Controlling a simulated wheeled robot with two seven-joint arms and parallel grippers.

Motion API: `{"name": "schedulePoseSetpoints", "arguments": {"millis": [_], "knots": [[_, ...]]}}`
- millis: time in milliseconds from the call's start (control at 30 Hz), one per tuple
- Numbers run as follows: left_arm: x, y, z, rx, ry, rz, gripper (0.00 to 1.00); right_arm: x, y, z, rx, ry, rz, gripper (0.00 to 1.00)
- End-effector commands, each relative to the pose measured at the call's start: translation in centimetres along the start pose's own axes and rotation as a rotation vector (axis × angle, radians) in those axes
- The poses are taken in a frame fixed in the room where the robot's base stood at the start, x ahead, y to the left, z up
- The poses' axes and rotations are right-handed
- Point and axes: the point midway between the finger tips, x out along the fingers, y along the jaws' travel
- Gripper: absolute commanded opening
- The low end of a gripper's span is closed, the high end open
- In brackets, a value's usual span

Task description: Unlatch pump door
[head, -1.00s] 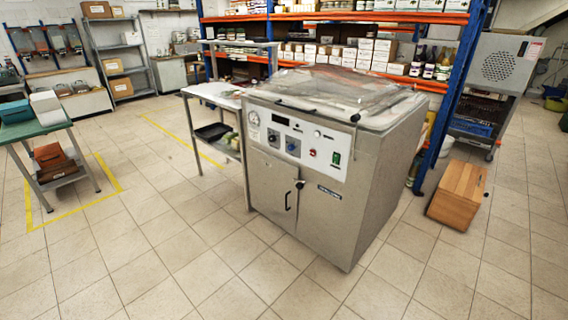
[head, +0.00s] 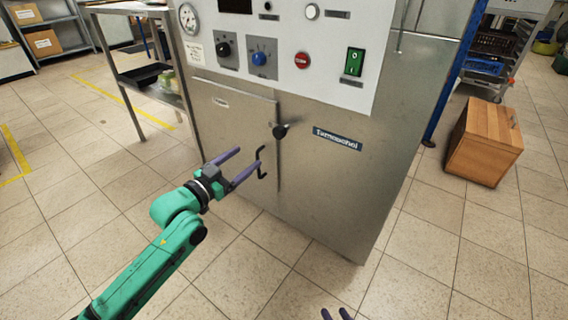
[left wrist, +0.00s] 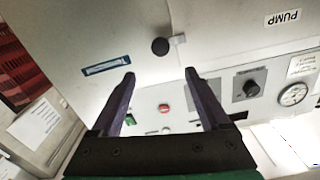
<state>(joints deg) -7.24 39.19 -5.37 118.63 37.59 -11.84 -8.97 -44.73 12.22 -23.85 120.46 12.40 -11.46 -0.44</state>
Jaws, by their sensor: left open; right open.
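The pump door (head: 235,125) is the left door on the front of the steel cabinet and is closed. A black round latch knob (head: 280,131) sits at the door's right edge, with a dark handle (head: 261,163) below it. My left gripper (head: 249,160) is open and empty in front of the door, its tips below and left of the knob. In the left wrist view the picture is upside down: the knob (left wrist: 160,46) lies beyond the open fingers (left wrist: 160,73), and the "PUMP" label (left wrist: 283,18) is at the top right. My right gripper (head: 336,313) shows only its spread fingertips at the bottom edge.
The control panel (head: 275,60) with knobs, a gauge and a green switch is above the doors. A steel side table (head: 150,85) stands to the left and a wooden box (head: 484,142) to the right. The tiled floor in front is clear.

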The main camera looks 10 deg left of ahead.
Motion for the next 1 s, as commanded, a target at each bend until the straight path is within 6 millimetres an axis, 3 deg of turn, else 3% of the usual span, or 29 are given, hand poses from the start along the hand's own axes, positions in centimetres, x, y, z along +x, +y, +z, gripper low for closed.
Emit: {"name": "schedulePoseSetpoints", "arguments": {"millis": [167, 600, 767, 1000], "knots": [[2.4, -0.1, -0.3, -0.002, 0.005, -0.002, 0.79, 0.2, 0.1, 0.4, 0.003, 0.010, 0.000, 0.50], [12.6, 0.0, 0.0, -0.003, 0.001, -0.002, 0.79, 1.8, 1.3, 3.4, 0.018, 0.056, 0.002, 0.50], [14.2, 0.0, -0.2, -0.001, -0.001, 0.000, 0.79, 1.9, 1.4, 3.6, 0.022, 0.070, 0.002, 0.50], [14.4, -0.1, -0.2, -0.001, -0.002, 0.000, 0.79, 1.9, 1.3, 3.6, 0.024, 0.072, 0.002, 0.50]]}}
